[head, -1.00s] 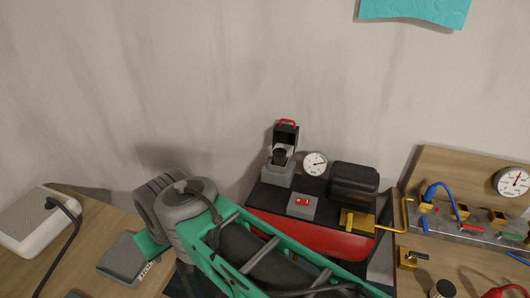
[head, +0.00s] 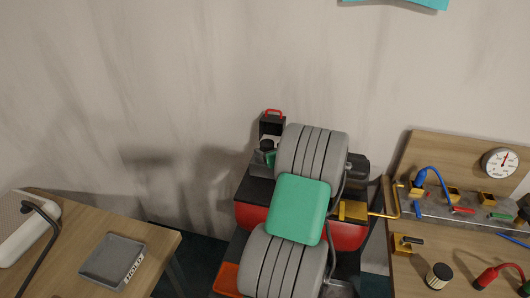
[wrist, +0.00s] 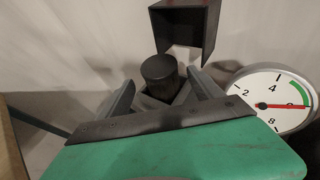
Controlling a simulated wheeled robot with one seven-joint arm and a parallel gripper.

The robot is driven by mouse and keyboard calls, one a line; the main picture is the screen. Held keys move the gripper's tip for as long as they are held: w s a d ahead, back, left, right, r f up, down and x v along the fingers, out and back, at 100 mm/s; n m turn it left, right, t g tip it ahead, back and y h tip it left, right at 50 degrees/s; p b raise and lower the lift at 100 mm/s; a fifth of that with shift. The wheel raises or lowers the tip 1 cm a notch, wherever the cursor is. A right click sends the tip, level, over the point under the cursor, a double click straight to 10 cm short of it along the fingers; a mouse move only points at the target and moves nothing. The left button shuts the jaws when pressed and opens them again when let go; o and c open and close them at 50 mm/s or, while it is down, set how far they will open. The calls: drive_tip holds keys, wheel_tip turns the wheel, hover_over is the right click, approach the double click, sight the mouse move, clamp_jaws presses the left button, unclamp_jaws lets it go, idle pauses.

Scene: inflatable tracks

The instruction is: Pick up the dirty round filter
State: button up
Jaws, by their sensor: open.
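The dirty round filter (wrist: 160,72) is a dark grey cylinder standing upright in the wrist view, below an open dark box-shaped cover (wrist: 186,28). In the head view the filter (head: 266,145) shows as a small dark cylinder under the open cover with a red handle (head: 272,118), at the compressor's (head: 249,213) back left. My gripper (wrist: 161,82) is open and empty, with one finger to each side of the filter in the wrist view. I cannot tell whether either finger touches it. In the head view my arm hides most of the gripper and part of the compressor.
A pressure gauge (wrist: 270,102) is close on the gripper's right. A grey tray (head: 112,262) lies on the left table. The right workbench holds a pale, dark-topped cylinder (head: 439,276), a blue hose (head: 432,172) and fittings. The wall is close behind the compressor.

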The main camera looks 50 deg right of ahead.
drive_tip(key=p+x, duration=0.2)
drive_tip(key=x, duration=0.4)
drive_tip(key=shift+w+d, duration=0.2)
drive_tip(key=shift+d, duration=0.1)
drive_tip(key=c, duration=1.4)
drive_tip(key=shift+c, duration=0.3)
drive_tip(key=shift+r, duration=0.15)
